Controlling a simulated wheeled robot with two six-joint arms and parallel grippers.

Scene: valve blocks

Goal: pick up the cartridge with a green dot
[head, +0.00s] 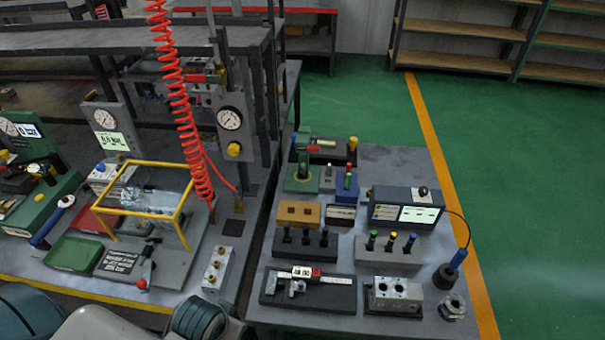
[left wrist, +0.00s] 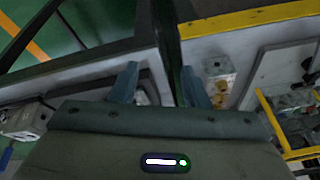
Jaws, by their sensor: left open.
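A grey rack (head: 388,258) on the right bench holds three upright dark cartridges with coloured tops. The left one, the cartridge with a green dot (head: 371,241), looks green on top, though it is small. The middle cartridge (head: 390,243) looks yellow on top and the right cartridge (head: 409,244) blue. My left gripper (left wrist: 158,84) shows in the left wrist view, open, with nothing between its fingers, above the gap between two benches. Its fingers are out of the head view, well away from the rack. My right gripper is not in view.
A dark rack (head: 304,246) with several dark pegs stands left of the cartridge rack. In front are a caliper on a black base (head: 308,292) and a metal valve block (head: 394,297). A coiled red hose (head: 179,95) hangs over the left bench, near a yellow-framed guard (head: 150,212).

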